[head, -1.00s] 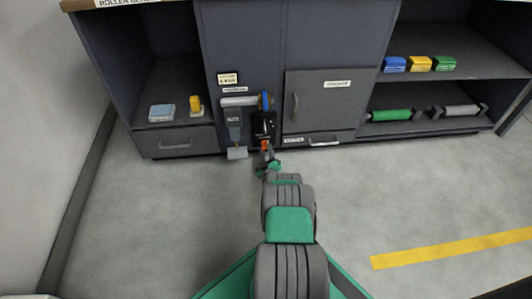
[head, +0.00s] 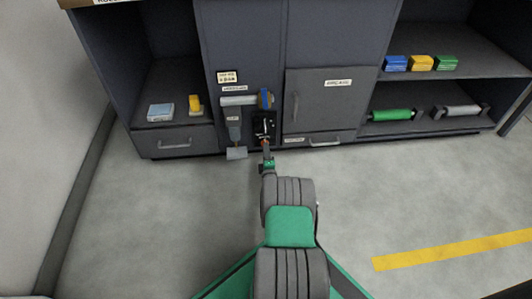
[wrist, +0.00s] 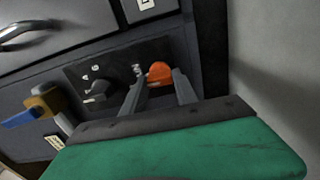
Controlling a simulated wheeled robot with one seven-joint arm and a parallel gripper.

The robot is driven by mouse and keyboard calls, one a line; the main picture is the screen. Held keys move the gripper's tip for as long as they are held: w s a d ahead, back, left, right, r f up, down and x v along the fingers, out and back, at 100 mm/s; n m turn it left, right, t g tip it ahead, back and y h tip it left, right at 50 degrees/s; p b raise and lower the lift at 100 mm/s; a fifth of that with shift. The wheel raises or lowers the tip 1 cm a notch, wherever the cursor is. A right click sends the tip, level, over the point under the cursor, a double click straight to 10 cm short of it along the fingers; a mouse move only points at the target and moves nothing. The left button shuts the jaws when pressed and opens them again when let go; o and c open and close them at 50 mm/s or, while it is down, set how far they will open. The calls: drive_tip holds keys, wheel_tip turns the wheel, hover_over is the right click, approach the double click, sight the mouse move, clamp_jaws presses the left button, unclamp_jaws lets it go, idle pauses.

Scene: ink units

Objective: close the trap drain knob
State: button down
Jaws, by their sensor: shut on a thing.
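An orange knob (wrist: 160,72) sits on a dark control panel (wrist: 120,66) in the wrist view, with its base facing the panel. My gripper (wrist: 159,82) has one finger on each side of it and is shut on it. A second, black-grey knob (wrist: 97,92) sits on the same panel to the left, clear of the fingers. In the head view the panel (head: 257,131) is on the cabinet front, and my gripper (head: 266,147) reaches its lower edge, largely covering the orange knob. The panel's lettering is too small to read, so which knob is the trap drain cannot be told.
A blue-handled valve (wrist: 25,117) with a brass-coloured body stands beside the panel; the blue handle (head: 267,98) also shows in the head view. A grey roller (head: 237,101) and a hanging grey plate (head: 236,153) are left of the panel. A cabinet door (head: 325,105) is to the right.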

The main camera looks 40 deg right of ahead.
drive_tip(key=shift+f+n, duration=0.1)
drive_tip(key=shift+n, duration=0.3)
drive_tip(key=c, duration=1)
unclamp_jaws()
drive_tip(key=shift+o, duration=0.2)
